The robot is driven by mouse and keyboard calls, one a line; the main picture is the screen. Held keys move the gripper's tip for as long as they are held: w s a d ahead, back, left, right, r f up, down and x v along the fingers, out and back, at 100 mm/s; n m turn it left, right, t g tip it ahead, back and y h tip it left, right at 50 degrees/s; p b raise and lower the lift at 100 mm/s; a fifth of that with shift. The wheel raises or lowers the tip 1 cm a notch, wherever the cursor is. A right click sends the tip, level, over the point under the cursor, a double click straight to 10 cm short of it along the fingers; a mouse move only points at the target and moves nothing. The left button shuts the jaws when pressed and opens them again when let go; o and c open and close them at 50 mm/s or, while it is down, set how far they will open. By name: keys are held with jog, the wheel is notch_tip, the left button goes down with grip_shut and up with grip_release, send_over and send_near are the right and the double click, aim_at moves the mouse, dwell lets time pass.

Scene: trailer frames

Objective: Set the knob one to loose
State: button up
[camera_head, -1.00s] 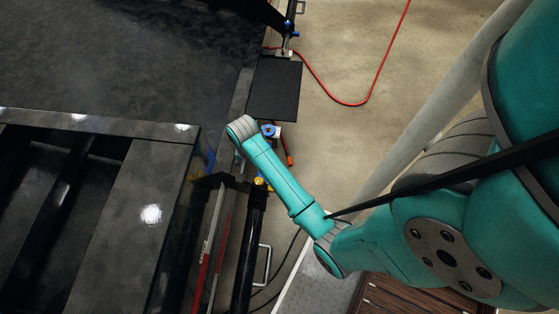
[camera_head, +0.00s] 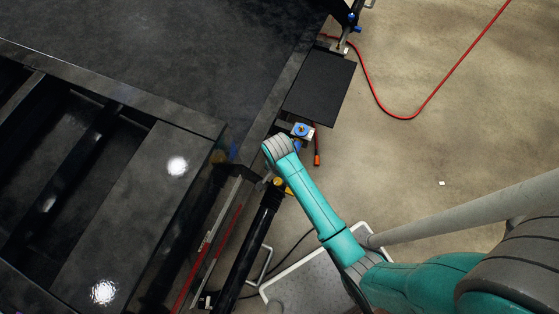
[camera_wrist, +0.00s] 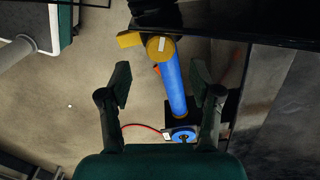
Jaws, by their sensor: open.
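In the wrist view a yellow round knob (camera_wrist: 158,52) with a white mark sits at the top of a blue cylinder (camera_wrist: 176,88), with a yellow block-like piece beside it. A blue round part (camera_wrist: 182,135) shows lower down. The head view shows a blue knob-like part (camera_head: 301,130) beside my wrist and a small yellow part (camera_head: 279,182) below it. I cannot tell which is knob one. My gripper (camera_wrist: 160,86) is open, its dark fingers spread either side of the yellow knob and blue cylinder, apparently touching neither. In the head view my arm hides the gripper.
The dark trailer frame (camera_head: 150,180) fills the left, with a black flat plate (camera_head: 320,86) at its edge. A red hose (camera_head: 377,100) lies on the floor. A black tube (camera_head: 252,240) runs along the frame's side. Open concrete floor (camera_head: 450,130) lies to the right.

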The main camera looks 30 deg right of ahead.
aim_at(278, 181)
notch_tip(278, 181, down, 6)
jog(key=shift+r, duration=0.1)
dwell(0.4)
jog(key=shift+a, duration=0.1)
jog(key=c, duration=1.1)
